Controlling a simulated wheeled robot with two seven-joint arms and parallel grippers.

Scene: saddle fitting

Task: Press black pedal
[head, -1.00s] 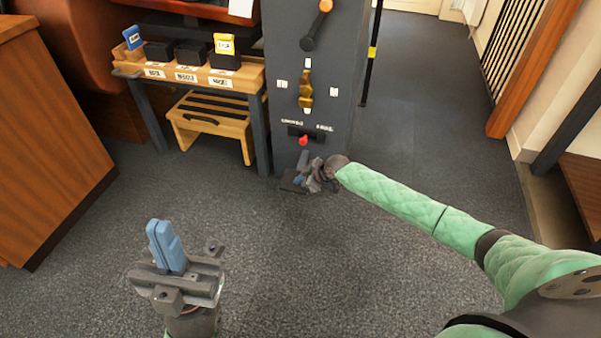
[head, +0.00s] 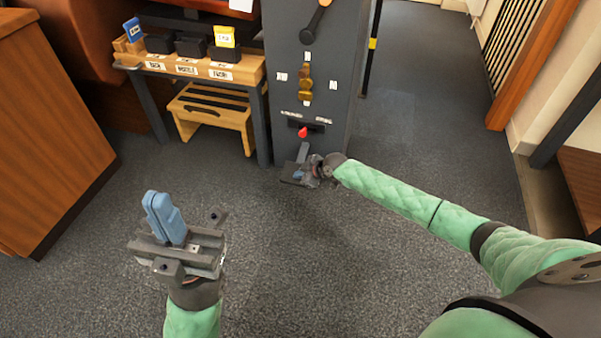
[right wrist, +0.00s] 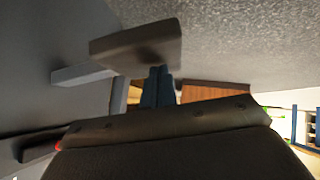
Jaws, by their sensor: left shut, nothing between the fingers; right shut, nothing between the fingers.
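The black pedal (head: 291,173) is a dark flat plate low at the foot of the grey cabinet (head: 350,95). In the right wrist view the pedal (right wrist: 130,46) is a dark slab on a grey arm. My right gripper (head: 298,175) is beside the pedal and partly hides it in the head view. Its blue fingers (right wrist: 158,72) are shut and empty, with their tips at the pedal's edge; I cannot tell whether they touch or press it. My left gripper (head: 160,205) is shut and empty, over the carpet at lower left, well away from the pedal.
The cabinet front has a red-tipped lever (head: 303,132) above the pedal and a brass fitting (head: 305,83). A bench with dark boxes (head: 188,46) and a wooden step stool (head: 212,112) stand left of it. Carpet around the pedal's front is clear.

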